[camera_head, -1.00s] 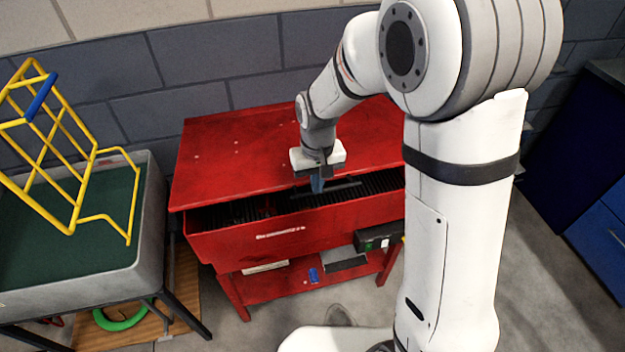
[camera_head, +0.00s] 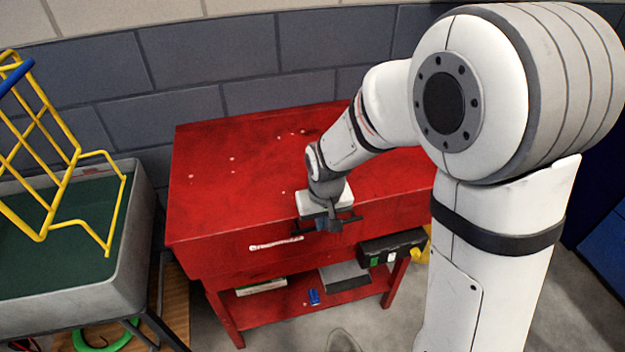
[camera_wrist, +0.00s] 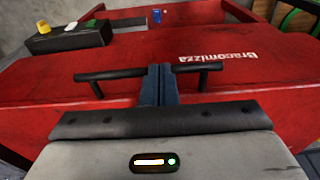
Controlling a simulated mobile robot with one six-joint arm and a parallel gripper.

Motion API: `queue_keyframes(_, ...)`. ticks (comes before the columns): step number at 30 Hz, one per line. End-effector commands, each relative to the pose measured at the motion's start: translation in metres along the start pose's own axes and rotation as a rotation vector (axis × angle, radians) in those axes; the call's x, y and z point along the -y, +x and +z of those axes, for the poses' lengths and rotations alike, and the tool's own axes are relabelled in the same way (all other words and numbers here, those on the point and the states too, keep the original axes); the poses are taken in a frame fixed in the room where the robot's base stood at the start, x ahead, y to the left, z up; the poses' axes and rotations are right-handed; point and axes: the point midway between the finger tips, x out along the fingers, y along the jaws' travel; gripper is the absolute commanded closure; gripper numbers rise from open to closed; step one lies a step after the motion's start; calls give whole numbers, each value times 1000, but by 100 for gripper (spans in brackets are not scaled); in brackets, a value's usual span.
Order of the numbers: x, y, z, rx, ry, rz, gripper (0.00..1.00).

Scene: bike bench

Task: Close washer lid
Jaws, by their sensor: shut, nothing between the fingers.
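The red washer (camera_head: 230,272) stands against the block wall. Its red lid (camera_head: 235,175) lies down over the top, and no dark opening shows along the front. A black bar handle (camera_wrist: 110,74) runs across the red surface in the wrist view, partly hidden behind my fingers. My gripper (camera_head: 328,227) is at the front edge of the washer, pointing down. In the wrist view my gripper (camera_wrist: 160,72) has its dark blue fingers together, empty, right at the middle of the handle. I cannot tell whether they touch it.
A grey basin (camera_head: 140,235) with a green inside and a yellow wire rack (camera_head: 75,165) stands at left. A black box (camera_head: 392,247) is at the washer's front right. A low red shelf (camera_head: 265,308) holds a blue item (camera_head: 314,297) and boxes.

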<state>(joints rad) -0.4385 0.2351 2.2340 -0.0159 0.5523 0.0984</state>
Motion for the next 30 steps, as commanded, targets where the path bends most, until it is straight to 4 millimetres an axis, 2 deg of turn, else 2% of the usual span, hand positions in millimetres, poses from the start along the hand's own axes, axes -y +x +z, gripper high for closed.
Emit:
queue_keyframes(1, 1, 14, 13, 38, -3, 2, 100)
queue_keyframes(3, 2, 14, 13, 39, -5, 2, 100)
queue_keyframes(8, 3, 12, 13, 39, -8, 2, 100)
queue_keyframes(11, 3, 3, 13, 34, -9, 1, 100)
queue_keyframes(14, 3, -16, 13, 25, -7, 0, 100)
queue_keyframes(18, 1, -52, 11, 0, -2, -2, 100)
queue_keyframes(20, 2, -60, 12, -5, -3, -2, 100)
queue_keyframes(24, 2, -93, 13, -8, -3, -2, 100)
queue_keyframes(30, 2, -128, 16, -8, -3, -2, 100)
